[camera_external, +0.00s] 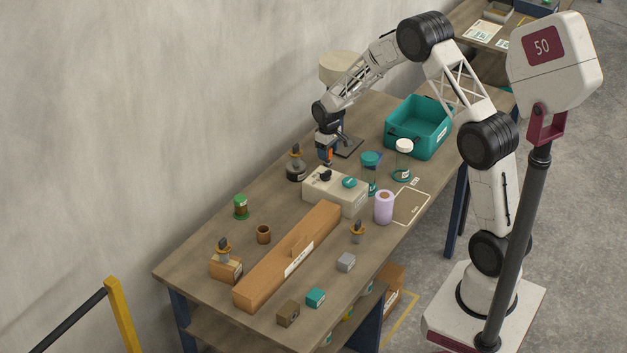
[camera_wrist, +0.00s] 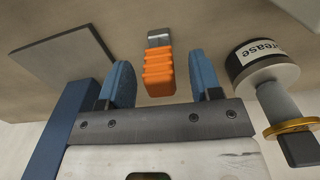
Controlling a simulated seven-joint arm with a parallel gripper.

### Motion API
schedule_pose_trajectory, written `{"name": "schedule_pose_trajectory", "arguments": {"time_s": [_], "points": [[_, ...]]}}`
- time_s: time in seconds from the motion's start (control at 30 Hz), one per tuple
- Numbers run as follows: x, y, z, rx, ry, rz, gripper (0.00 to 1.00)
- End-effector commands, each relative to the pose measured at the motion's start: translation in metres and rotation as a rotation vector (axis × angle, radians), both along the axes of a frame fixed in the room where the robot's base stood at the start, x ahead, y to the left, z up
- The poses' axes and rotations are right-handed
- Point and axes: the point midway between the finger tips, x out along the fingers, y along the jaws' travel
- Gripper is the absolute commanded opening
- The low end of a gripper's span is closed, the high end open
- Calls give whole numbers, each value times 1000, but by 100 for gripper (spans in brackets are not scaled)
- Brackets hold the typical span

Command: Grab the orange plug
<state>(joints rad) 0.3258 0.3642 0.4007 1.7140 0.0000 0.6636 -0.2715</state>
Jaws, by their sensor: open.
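The orange plug (camera_wrist: 159,75) shows in the wrist view with ribbed orange sides and a grey metal end pointing away. My gripper (camera_wrist: 158,85) has two blue fingers, one on each side of the plug, with a gap on both sides. The fingers are open and do not appear to touch it. In the external view my gripper (camera_external: 326,152) points down over the far part of the table. A bit of orange shows there at the fingers, but the plug's outline is mostly hidden.
A grease container (camera_wrist: 262,65) with a brass-collared top stands close right of my gripper. A dark flat plate (camera_wrist: 65,55) lies to the left. A teal bin (camera_external: 418,127), a beige box (camera_external: 335,192) and a long wooden block (camera_external: 288,257) stand on the table.

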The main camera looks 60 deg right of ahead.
Motion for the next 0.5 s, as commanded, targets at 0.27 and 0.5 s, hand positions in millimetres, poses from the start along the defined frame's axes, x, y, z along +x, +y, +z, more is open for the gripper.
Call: {"name": "schedule_pose_trajectory", "arguments": {"time_s": [0.27, 0.5], "points": [[0, 0, -17, 0, 0, 0, 58], [0, 0, -17, 0, -1, 0, 58]]}}
